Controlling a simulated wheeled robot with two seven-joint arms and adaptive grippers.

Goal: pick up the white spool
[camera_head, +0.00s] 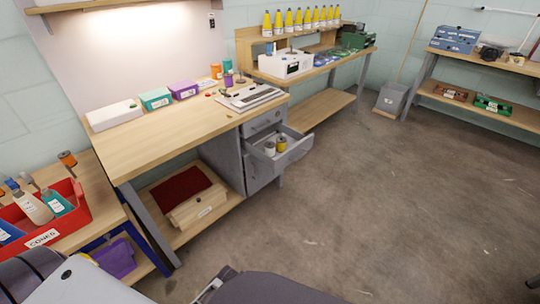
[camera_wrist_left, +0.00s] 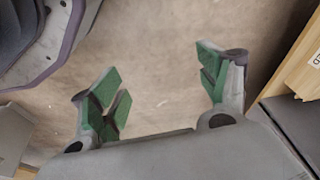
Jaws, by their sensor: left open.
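The white spool (camera_head: 269,148) stands in the pulled-out drawer (camera_head: 296,151) of the grey cabinet under the workbench, in the head view. A yellow spool (camera_head: 281,143) stands right beside it in the same drawer. My left gripper (camera_wrist_left: 160,84) shows in the left wrist view with its green-padded fingers wide apart and nothing between them. Bare floor lies behind the fingers. The spools are not in the left wrist view. In the head view only grey parts of my own arms show at the bottom edge, far from the drawer. My right gripper is not seen.
The workbench (camera_head: 160,135) carries boxes and a loom-like device (camera_head: 250,97). A red bin (camera_head: 70,217) labelled CONES holds bottles at the lower left. A wooden edge (camera_wrist_left: 300,60) is close right of the left gripper. The floor (camera_head: 385,205) right of the drawer is clear.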

